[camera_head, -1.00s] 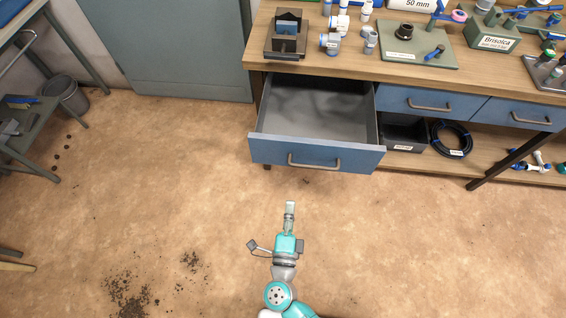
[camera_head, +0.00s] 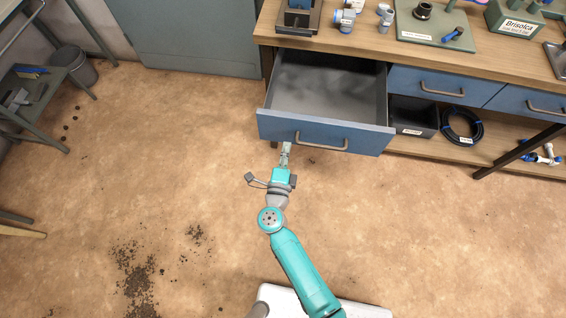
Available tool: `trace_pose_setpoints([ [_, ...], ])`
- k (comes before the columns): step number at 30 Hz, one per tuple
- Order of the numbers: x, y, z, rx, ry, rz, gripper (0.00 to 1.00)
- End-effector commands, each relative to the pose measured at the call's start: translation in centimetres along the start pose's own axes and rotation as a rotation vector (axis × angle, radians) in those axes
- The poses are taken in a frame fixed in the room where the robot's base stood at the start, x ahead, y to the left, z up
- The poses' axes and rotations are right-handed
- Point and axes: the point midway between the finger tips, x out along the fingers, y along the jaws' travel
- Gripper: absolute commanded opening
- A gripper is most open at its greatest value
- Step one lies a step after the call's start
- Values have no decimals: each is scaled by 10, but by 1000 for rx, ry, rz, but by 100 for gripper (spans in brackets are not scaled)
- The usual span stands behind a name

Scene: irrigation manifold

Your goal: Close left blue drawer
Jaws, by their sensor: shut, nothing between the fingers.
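The left blue drawer (camera_head: 277,126) is pulled far out of the wooden workbench (camera_head: 345,48), and its grey inside looks empty. Its front carries a bar handle (camera_head: 321,147). My gripper (camera_head: 286,146) is shut and empty. Its tip is at the lower edge of the drawer front, a little left of the handle. I cannot tell whether it touches the drawer.
Two other blue drawers, a middle one (camera_head: 426,83) and a right one (camera_head: 532,105), are shut. A black bin (camera_head: 413,117) and a coiled black hose (camera_head: 462,127) lie on the lower shelf. Pipe fittings stand on the benchtop. The floor around my arm is clear except for scattered dirt (camera_head: 138,278).

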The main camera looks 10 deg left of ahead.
Motion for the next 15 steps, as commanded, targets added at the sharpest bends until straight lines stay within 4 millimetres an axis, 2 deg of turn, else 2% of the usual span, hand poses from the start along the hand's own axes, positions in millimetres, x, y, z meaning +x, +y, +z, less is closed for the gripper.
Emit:
trace_pose_setpoints([
  [3, 16, 0, 0, 0, 2, 0, 0],
  [6, 24, 0, 0, 1, 1, 0, 0],
  [15, 30, 0, 0, 0, -1, 0, 0],
])
